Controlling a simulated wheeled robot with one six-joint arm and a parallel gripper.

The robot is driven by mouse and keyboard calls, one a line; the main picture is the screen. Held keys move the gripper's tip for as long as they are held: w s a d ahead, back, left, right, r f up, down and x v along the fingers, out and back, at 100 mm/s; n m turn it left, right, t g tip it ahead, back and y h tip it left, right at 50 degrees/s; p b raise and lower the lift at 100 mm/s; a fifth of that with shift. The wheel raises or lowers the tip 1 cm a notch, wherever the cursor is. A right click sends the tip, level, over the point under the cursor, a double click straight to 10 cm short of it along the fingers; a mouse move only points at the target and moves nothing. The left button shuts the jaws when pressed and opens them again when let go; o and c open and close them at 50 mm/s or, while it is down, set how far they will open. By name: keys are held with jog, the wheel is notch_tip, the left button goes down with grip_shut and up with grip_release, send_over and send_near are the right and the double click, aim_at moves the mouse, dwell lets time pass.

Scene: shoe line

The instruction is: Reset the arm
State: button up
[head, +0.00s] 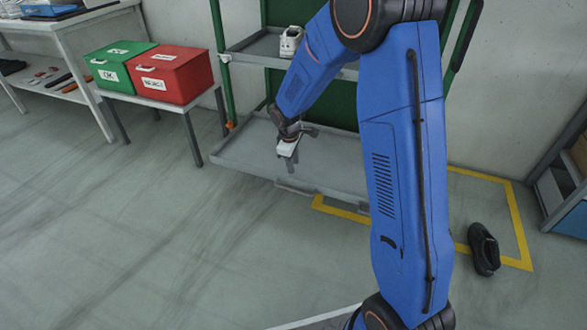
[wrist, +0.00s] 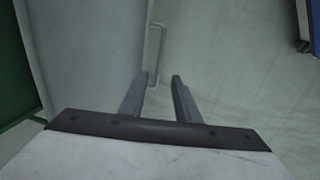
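My blue arm fills the middle right of the head view and reaches forward and down to the rack. My gripper (head: 289,163) hangs over the grey lower shelf (head: 235,150), near its front edge. In the wrist view, its two grey fingers (wrist: 161,76) are apart with nothing between them. The shelf surface and its front handle show beyond the fingers, with floor to the right. I cannot tell the exact height of the fingers above the shelf.
A white shoe (head: 290,41) stands on the upper shelf. Green (head: 107,78) and red (head: 180,82) boxes sit on a small table at left. A black shoe (head: 484,249) lies on the floor by yellow tape (head: 517,225). The floor at front left is clear.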

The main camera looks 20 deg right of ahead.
jog(key=shift+r, duration=0.25)
dwell(0.3)
jog(key=s+d+r+m+t, duration=0.1)
jog(key=s+d+r+m, duration=0.2)
jog(key=s+r, duration=0.55)
jog(key=s+d+r+m, duration=0.2)
jog(key=s+d+r, duration=0.1)
jog(key=s+r, duration=0.6)
jog(key=s+d+r+m+t, duration=0.1)
jog(key=s+r+m, duration=0.2)
jog(key=s, duration=0.8)
jog(key=s+d+r+m+t+y, duration=0.1)
jog(key=s+r, duration=0.3)
jog(key=s, duration=0.7)
jog(key=shift+d+m, duration=0.15)
jog(key=shift+m, duration=0.75)
